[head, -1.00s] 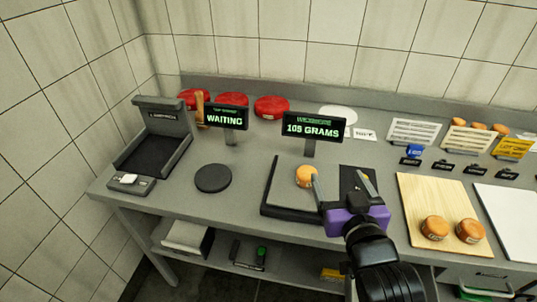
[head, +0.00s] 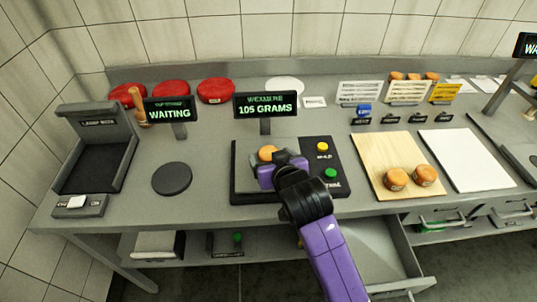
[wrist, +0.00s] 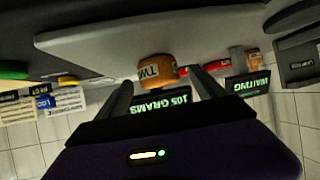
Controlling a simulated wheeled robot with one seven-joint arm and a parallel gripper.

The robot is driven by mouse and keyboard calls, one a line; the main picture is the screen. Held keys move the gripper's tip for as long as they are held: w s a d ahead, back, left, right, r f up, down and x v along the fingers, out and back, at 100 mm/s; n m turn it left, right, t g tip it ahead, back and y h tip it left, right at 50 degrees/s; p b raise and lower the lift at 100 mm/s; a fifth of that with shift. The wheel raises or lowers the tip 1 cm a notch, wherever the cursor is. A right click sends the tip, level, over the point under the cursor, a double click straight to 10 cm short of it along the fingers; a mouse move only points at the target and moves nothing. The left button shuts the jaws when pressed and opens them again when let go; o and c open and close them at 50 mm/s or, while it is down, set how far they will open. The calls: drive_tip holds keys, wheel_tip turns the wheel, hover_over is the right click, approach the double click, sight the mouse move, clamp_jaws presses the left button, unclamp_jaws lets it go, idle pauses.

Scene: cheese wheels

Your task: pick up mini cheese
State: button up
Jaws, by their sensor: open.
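A small orange mini cheese (head: 267,152) sits on the plate of the black scale (head: 240,188), whose display (head: 266,106) reads 105 GRAMS. My purple gripper (head: 280,161) is at the scale, just on the near side of this cheese and partly covering it. In the wrist view, which is upside down, the cheese (wrist: 157,71) shows its label between the two open fingers (wrist: 163,90), near their tips. No grip on it is visible. Two more mini cheeses, a left one (head: 396,179) and a right one (head: 425,175), lie on the wooden board (head: 375,155).
The display post stands right behind the scale. Green (head: 330,174) and yellow (head: 322,147) buttons are on its right side. A round black plate (head: 172,178) and a WAITING display (head: 170,110) are to the left. Red wheels (head: 216,90) line the back. An open drawer (head: 375,250) juts out below.

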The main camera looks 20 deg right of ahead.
drive_tip(key=shift+x, duration=1.2)
drive_tip(key=c, duration=1.7)
